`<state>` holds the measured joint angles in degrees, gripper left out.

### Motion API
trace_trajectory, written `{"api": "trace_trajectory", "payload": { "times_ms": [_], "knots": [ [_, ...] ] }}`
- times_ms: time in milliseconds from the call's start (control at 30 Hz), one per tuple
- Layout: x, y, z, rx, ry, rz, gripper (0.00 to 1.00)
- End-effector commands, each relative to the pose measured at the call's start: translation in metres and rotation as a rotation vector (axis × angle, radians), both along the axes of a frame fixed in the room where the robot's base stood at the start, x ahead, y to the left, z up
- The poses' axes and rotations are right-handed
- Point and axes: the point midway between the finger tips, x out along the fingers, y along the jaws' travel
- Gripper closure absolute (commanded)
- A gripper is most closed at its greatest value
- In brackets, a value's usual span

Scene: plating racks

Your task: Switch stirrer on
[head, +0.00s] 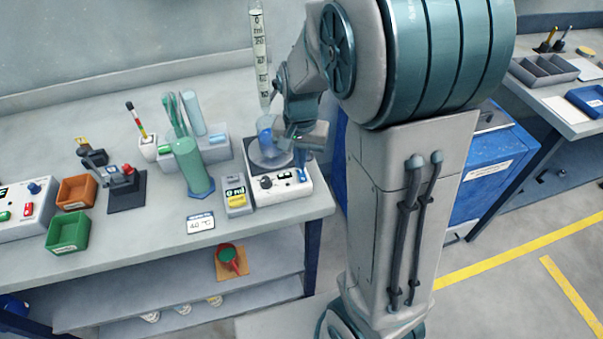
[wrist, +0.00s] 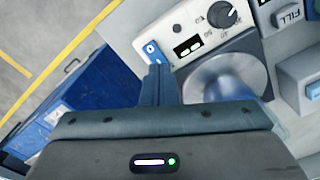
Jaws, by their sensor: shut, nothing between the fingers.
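The stirrer (head: 272,194) is a white box near the right end of the bench, with a clear vessel on top. In the wrist view, its front panel (wrist: 172,22) carries a black knob (wrist: 222,14), a small lit display (wrist: 187,47) and a blue switch (wrist: 153,52) with white marks. My gripper (wrist: 158,68) is shut and empty, its fingertips right at the lower edge of the switch. I cannot tell whether they touch it. In the head view, my wrist hangs over the stirrer's right side and the fingertips are hard to make out.
A graduated tube (head: 260,60) stands upright behind the stirrer. A small grey meter (head: 236,197) with a yellow label is just left of it. A green cylinder (head: 193,166) stands further left. A blue cabinet (head: 480,175) is right of the bench, behind my arm.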

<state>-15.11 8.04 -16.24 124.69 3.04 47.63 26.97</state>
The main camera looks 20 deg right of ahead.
Motion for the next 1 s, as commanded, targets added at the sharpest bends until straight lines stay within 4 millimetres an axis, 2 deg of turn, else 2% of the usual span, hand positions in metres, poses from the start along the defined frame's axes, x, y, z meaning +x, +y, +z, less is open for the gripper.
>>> {"api": "trace_trajectory", "payload": {
  "times_ms": [1000],
  "knots": [
    [0.0,-0.0001,-0.0087,0.0,0.0,0.0,1.0]
  ]
}}
